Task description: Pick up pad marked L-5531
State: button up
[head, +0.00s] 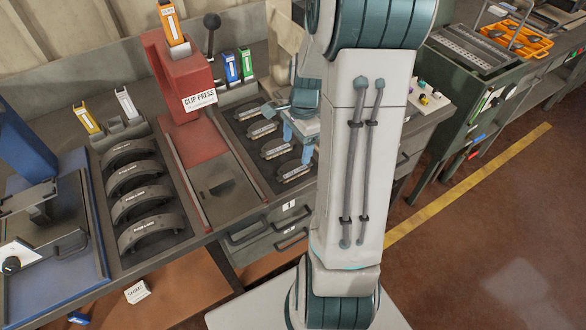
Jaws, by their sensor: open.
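Several pads with pale labels lie in a column in a dark tray (238,128) right of the red press. One pad (262,130) is at the upper part, one (276,149) in the middle, and one (292,171) at the near end. The labels are too small to read, so I cannot tell which is L-5531. My gripper (298,150) has light blue fingers, open, at the right side of the pad column. It appears empty. My arm hides part of the tray's right side, and I cannot tell the fingers' height above the pads.
A red clip press (186,95) stands left of the pads. Several curved brake shoes (142,203) lie in a tray further left. Blue and green dispensers (231,67) stand behind the pads. A blue fixture (60,240) is at far left. Drawers (265,232) are below.

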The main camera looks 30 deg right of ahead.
aim_at(293, 167)
jog(key=shift+s+a+f+p, duration=0.1)
jog(key=shift+a+f+p, duration=0.1)
jog(key=shift+f, duration=1)
jog(key=shift+a+f+p, duration=0.15)
jog(key=shift+a+f, duration=0.05)
jog(key=shift+f, duration=1)
jog(key=shift+s+a+f+p, duration=0.1)
jog(key=shift+a+f+p, duration=0.1)
jog(key=shift+f, duration=1)
jog(key=c, duration=1.2)
jog(key=shift+r, duration=0.1)
jog(key=shift+c, duration=0.2)
